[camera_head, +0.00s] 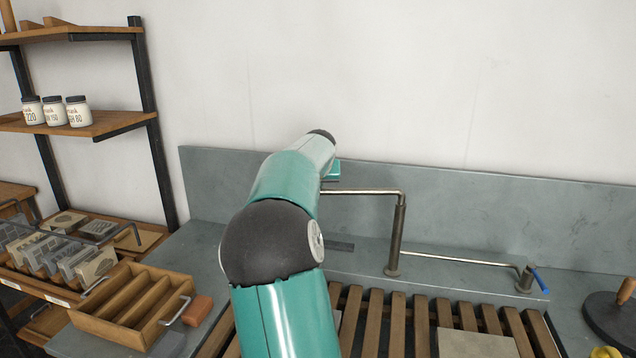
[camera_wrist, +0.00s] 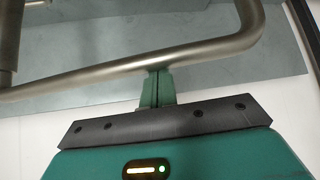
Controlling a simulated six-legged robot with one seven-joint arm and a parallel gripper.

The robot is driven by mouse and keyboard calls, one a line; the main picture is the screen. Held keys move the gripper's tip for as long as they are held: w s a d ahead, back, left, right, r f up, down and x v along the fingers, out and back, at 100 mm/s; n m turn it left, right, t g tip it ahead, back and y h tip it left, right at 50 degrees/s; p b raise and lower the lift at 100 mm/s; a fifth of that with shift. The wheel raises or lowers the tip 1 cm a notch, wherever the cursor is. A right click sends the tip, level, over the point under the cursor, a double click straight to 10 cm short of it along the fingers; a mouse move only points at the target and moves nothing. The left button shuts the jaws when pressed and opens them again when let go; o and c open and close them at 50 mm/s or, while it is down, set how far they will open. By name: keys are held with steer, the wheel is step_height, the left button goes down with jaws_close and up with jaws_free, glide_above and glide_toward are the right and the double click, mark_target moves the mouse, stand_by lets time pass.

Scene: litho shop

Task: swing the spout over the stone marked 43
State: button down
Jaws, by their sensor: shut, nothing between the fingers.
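The spout (camera_head: 362,191) is a bent metal pipe on an upright post (camera_head: 396,240) behind the slatted rack. Its arm points left and passes behind my arm. In the wrist view the spout (camera_wrist: 200,52) crosses the picture and bends upward at the right. My gripper (camera_wrist: 159,76) is shut and empty, its tips at the pipe's lower edge. I cannot tell whether they touch it. In the head view my arm hides the fingers. A pale stone slab (camera_head: 476,345) lies on the slats at lower right. No number is readable on it.
The wooden slatted rack (camera_head: 373,322) fills the sink front. A thin pipe runs right to a blue-handled valve (camera_head: 538,280). A compartmented wooden tray (camera_head: 135,305) and a reddish block (camera_head: 197,310) sit left. A dark round plate with a handle (camera_head: 612,318) stands right.

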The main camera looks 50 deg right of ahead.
steer(key=s+a+n+t+y, duration=0.2)
steer(key=s+a+n, duration=0.3)
steer(key=s+a, duration=0.3)
steer(key=shift+s+a+t+y, duration=0.3)
steer(key=shift+s+y, duration=0.3)
steer(key=shift+s, duration=1.2)
steer(key=shift+w, duration=0.1)
